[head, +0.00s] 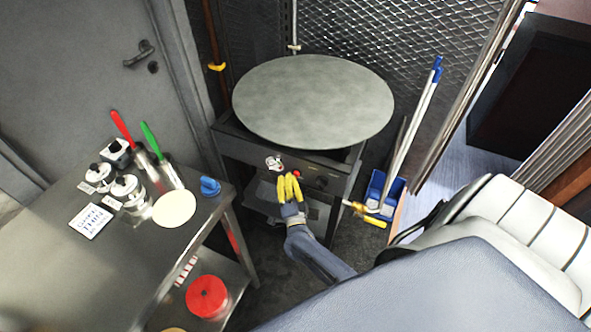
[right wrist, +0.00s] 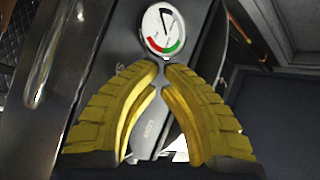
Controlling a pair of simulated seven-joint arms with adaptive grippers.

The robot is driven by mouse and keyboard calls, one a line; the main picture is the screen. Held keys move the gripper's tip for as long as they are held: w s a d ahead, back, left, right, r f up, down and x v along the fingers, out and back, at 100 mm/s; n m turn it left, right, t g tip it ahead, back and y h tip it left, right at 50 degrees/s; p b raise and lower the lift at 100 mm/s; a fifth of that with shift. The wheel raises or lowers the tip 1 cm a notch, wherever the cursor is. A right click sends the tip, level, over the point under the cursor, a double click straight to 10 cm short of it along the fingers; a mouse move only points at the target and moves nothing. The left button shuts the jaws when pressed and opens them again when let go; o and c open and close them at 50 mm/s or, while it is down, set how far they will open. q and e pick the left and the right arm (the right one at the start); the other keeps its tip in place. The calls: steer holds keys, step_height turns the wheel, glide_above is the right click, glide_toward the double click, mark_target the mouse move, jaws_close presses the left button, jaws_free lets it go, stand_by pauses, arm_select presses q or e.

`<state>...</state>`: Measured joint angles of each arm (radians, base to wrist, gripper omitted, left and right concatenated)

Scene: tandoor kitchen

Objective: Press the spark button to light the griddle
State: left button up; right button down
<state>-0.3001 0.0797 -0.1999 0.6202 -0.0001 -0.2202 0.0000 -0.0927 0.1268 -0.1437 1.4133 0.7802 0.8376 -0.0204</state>
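The griddle (head: 313,100) is a large round grey plate on a dark metal stand. On its front panel are a round white gauge (head: 274,163), a small red button (head: 297,173) and a dark knob (head: 320,183). My right gripper (head: 288,178) has yellow fingers, drawn together and empty, in front of the panel just beside the red button. In the right wrist view the fingertips (right wrist: 161,66) nearly meet just below the gauge (right wrist: 162,30). The red button does not show there; I cannot tell whether the fingers touch the panel. My left gripper is out of view.
A steel table (head: 130,250) at left holds shakers, red- and green-handled tools, a flat dough disc (head: 174,208) and a blue object (head: 210,186). A yellow lever (head: 370,218) juts out right of the stand. A blue bin (head: 384,192) with poles stands behind it.

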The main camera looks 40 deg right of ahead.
steer(key=shift+w+d, duration=0.25)
steer(key=shift+d, duration=0.2)
stand_by(0.7)
steer(key=shift+a, duration=0.1)
stand_by(0.3)
steer(key=shift+s+a, duration=0.5)
steer(key=shift+a, duration=0.25)
steer(key=shift+s+a, duration=0.4)
steer(key=shift+a, duration=0.3)
steer(key=shift+s+a, duration=0.45)
steer(key=shift+a, duration=0.3)
steer(key=shift+s+a, duration=0.4)
steer(key=shift+a, duration=0.3)
